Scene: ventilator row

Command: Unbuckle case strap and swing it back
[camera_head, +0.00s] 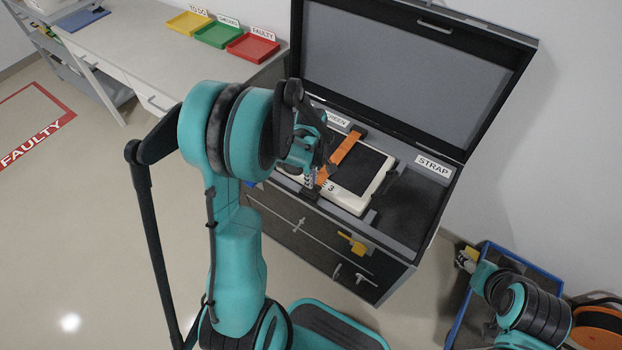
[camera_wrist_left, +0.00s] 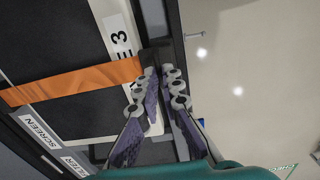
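The black case stands open with its lid (camera_head: 405,65) raised. Inside lies a cream device (camera_head: 345,198) with a dark panel. An orange strap (camera_head: 341,152) crosses it and lies flat; it also shows in the wrist view (camera_wrist_left: 75,82). A dark buckle (camera_wrist_left: 155,60) is at the strap's near end, by the case's front edge. My left gripper (camera_head: 316,178) is at that end, its fingertips (camera_wrist_left: 160,80) on either side of the dark buckle part, close together. Whether they press on it is unclear. My right gripper (camera_head: 465,259) is low at the right, away from the case.
Yellow, green and red trays (camera_head: 252,47) stand on the counter at the back left. A blue bin (camera_head: 520,262) and an orange reel (camera_head: 598,322) are at lower right.

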